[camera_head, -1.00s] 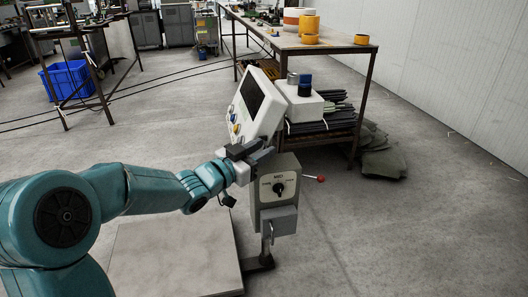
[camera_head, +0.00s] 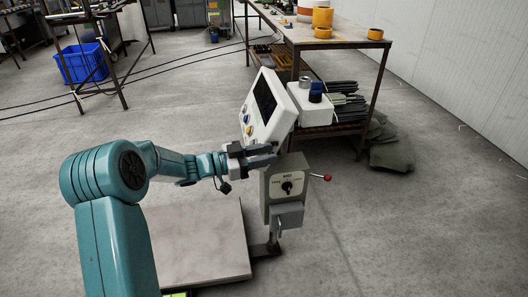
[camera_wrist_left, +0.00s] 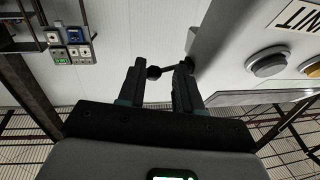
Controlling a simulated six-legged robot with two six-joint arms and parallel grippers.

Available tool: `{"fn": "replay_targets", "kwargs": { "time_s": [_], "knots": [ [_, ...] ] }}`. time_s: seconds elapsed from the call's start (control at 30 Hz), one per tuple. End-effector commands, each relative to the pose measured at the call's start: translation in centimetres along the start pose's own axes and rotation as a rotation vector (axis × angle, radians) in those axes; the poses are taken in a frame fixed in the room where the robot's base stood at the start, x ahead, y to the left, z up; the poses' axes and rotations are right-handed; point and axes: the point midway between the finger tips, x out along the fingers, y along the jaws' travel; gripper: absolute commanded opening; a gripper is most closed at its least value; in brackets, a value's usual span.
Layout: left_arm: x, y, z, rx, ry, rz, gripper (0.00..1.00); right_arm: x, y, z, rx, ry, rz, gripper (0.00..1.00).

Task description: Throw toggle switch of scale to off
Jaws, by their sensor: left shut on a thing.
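The scale has a white tilted head (camera_head: 263,107) with a dark display and coloured buttons, above a flat floor platform (camera_head: 200,245). My left gripper (camera_head: 268,150) is at the lower edge of this head and hides the switch in the head view. In the left wrist view, the toggle switch (camera_wrist_left: 154,72), a dark lever with a round knob, lies between the two fingers of my left gripper (camera_wrist_left: 158,80). The fingers are closed in on it. The scale's side panel (camera_wrist_left: 230,50) with buttons stands right of the fingers. My right gripper is not in view.
A grey box with a dial (camera_head: 287,187) and a red-knobbed lever (camera_head: 326,177) sits below the scale head. A table (camera_head: 340,42) with tape rolls stands behind. A blue bin (camera_head: 82,63) is at the back left. Floor at the right is open.

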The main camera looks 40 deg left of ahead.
Motion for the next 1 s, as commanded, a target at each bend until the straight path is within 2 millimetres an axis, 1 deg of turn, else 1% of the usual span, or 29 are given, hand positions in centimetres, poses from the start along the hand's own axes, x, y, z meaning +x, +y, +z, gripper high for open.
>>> {"fn": "replay_targets", "kwargs": {
  "time_s": [0.03,0.27,0.3,0.33,0.37,0.67,0.77,0.87,0.97,1.0],
  "knots": [
    [0.2,-0.1,-0.5,0.008,0.009,0.0,0.04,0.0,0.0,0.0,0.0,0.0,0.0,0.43],
    [0.2,-0.1,-0.5,0.009,0.01,-0.002,0.04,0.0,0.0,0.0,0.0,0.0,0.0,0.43],
    [0.2,-0.1,-0.5,0.009,0.01,-0.002,0.44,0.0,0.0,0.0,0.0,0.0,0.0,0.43],
    [0.2,-0.1,-0.5,0.009,0.01,-0.001,0.54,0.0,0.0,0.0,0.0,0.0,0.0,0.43],
    [0.2,-0.1,-0.5,0.008,0.009,-0.001,0.6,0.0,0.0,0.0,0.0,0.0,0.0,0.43],
    [0.1,-0.1,-0.2,0.004,0.004,-0.003,0.6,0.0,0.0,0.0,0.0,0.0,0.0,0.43],
    [-0.5,-0.1,-0.2,0.004,0.003,-0.004,0.6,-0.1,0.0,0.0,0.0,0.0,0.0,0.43],
    [-1.9,-0.2,-0.2,0.004,0.001,-0.006,0.6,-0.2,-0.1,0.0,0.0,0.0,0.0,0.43],
    [-4.3,-0.2,-0.2,0.004,0.001,-0.007,0.6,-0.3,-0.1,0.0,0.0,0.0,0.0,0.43],
    [-5.4,-0.2,-0.2,0.004,0.001,-0.009,0.6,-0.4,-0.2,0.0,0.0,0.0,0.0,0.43]
  ]
}}
